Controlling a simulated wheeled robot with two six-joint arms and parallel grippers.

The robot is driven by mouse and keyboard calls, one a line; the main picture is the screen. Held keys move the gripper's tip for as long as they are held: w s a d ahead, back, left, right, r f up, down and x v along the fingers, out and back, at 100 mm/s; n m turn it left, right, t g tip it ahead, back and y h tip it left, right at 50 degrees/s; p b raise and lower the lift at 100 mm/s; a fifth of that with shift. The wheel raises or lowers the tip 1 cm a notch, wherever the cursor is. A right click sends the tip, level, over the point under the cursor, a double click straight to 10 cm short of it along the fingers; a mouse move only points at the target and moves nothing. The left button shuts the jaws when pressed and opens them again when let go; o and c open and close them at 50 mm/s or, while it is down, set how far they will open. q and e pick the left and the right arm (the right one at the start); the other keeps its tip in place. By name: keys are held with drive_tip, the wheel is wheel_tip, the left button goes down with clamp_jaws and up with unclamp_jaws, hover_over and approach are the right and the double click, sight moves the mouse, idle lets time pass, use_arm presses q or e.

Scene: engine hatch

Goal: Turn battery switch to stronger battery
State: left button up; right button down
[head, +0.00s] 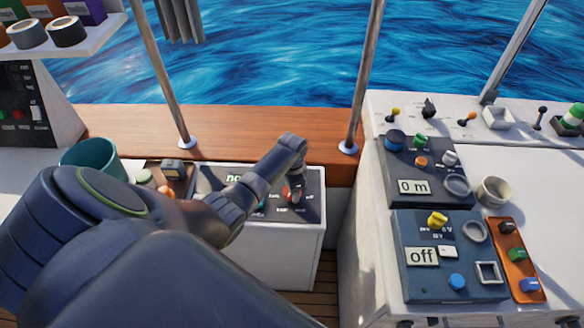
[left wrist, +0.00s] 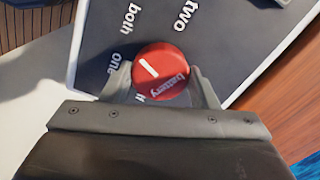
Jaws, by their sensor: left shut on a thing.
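The battery switch is a red round knob (left wrist: 160,72) with a white mark, on a dark panel (left wrist: 215,45). Labels "one", "both" and "two" stand around it; another word at its lower edge is mostly hidden. The white mark points left and slightly up, roughly toward "one". My left gripper (left wrist: 160,88) has one finger on each side of the knob and is shut on it. In the head view the red knob (head: 285,194) is partly covered by my left gripper (head: 293,182). A display (head: 234,178) starting with "no" is partly hidden by my arm. My right gripper is out of view.
On the right console, one dark panel reads "0 m" (head: 413,187) and another reads "off" (head: 421,256), with a yellow knob (head: 437,220). A cup (head: 494,191) stands beside them. A teal container (head: 95,155) is at left. A post (head: 362,80) rises behind the switch box.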

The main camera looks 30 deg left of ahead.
use_arm(q)
drive_tip(key=n+p, duration=0.3)
drive_tip(key=n, duration=0.2)
drive_tip(key=shift+r+n, duration=0.15)
drive_tip(key=shift+n, duration=0.15)
drive_tip(key=n+p, duration=0.1)
drive_tip(key=n, duration=0.3)
drive_tip(key=shift+n+p, duration=0.35)
drive_tip(key=shift+n, duration=0.05)
drive_tip(key=o, duration=1)
drive_tip(key=shift+c, duration=0.2)
drive_tip(key=shift+r+p, duration=0.3)
drive_tip(key=shift+r, duration=0.3)
wheel_tip(320, 180, up, 16)
